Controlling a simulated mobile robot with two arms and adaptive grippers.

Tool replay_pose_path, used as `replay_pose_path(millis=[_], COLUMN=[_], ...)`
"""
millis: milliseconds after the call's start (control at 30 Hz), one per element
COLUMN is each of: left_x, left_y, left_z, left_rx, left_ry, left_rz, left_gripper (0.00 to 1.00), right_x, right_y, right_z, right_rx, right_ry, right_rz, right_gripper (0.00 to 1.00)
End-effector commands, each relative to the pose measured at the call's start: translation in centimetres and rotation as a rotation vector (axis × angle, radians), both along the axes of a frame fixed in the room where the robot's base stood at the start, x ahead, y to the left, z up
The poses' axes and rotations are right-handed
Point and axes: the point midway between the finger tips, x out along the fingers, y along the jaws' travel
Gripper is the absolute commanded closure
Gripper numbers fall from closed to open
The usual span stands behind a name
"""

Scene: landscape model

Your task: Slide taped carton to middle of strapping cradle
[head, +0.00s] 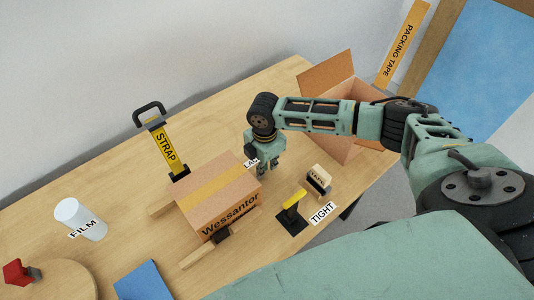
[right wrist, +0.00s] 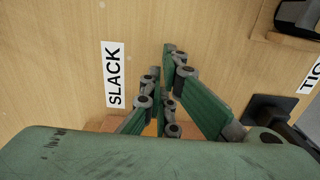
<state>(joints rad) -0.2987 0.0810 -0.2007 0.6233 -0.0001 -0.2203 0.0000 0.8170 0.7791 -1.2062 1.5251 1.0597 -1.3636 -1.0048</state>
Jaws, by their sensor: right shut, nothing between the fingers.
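The taped carton (head: 216,187) is a closed brown box with a yellow tape strip along its top and "Wessantor" on its front side. It sits on the strapping cradle, whose wooden bar (head: 196,255) sticks out at the front; the rest of the cradle is mostly hidden under the box. My right gripper (head: 260,168) points down just beyond the carton's right end, shut and empty. I cannot tell whether it touches the box. In the right wrist view its fingers (right wrist: 168,85) are beside a "SLACK" label (right wrist: 114,76). My left gripper is out of view.
A yellow STRAP tool (head: 164,147) stands behind the carton. A black-and-yellow tool (head: 292,212) by the TIGHT label and a small block (head: 318,181) stand to the right. An open box (head: 345,115) is behind my right arm. A white FILM roll (head: 80,218) stands left.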

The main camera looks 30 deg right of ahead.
Motion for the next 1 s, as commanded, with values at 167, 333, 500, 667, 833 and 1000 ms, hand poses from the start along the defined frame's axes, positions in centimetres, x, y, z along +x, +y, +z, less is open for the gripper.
replay_pose_path(millis=[167,333,500,667,833,1000], left_x=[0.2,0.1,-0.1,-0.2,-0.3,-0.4], left_y=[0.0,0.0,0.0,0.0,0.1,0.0], left_z=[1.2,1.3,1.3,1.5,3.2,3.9], left_rx=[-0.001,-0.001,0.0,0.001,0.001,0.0], left_ry=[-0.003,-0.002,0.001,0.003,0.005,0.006], left_rz=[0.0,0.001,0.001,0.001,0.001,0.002], left_gripper=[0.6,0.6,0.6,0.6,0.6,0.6], right_x=[-0.2,-0.3,-0.3,-0.3,-0.8,-1.0], right_y=[2.5,3.1,3.2,3.4,6.4,8.5], right_z=[0.5,0.4,0.3,0.4,0.8,0.5], right_rx=[0.005,0.003,0.003,0.005,0.009,0.007], right_ry=[-0.004,-0.004,-0.005,-0.003,-0.002,-0.003], right_rz=[0.005,0.002,0.002,0.003,0.005,0.002], right_gripper=[1.0,1.0,1.0,1.0,1.0,1.0])
